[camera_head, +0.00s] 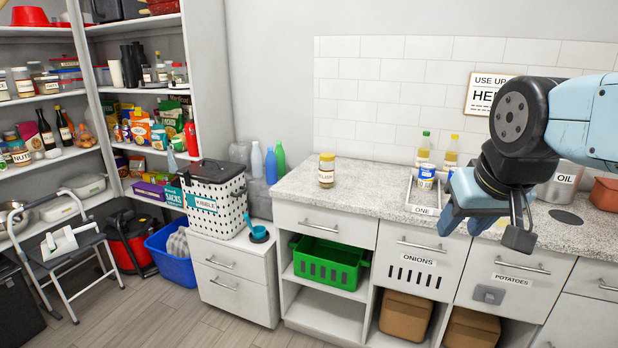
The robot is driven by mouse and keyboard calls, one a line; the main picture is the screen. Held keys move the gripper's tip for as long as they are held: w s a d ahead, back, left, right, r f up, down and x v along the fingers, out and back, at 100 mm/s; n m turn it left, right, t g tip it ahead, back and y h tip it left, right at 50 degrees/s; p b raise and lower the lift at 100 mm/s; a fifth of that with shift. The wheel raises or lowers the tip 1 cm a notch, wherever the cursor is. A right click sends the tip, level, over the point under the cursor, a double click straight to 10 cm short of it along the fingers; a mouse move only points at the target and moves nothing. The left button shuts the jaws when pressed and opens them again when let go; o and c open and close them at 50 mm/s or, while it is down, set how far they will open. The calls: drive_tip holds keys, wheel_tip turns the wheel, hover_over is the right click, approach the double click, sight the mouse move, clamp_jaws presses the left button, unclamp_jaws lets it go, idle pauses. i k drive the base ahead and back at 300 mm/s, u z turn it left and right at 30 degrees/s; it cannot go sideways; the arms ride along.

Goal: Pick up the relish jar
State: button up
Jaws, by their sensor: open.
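The relish jar (326,171) looks like a small jar with a yellowish lid and a pale label, too small to read surely. It stands upright near the left end of the speckled counter (350,196). My gripper (485,226) is at the right of the view, in front of the counter's right part. Its fingers are apart and nothing shows between them. It is well to the right of the jar and not touching it.
A tray (412,209) with cans and bottles (424,146) stands right of the jar. An oil canister (561,184) is behind my arm. A dotted bin (214,200) stands on the lower cabinet at left. The counter around the jar is clear.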

sight(326, 162)
drive_tip(key=z, duration=0.2)
drive_tip(key=i, duration=0.9)
drive_tip(key=u, duration=0.1)
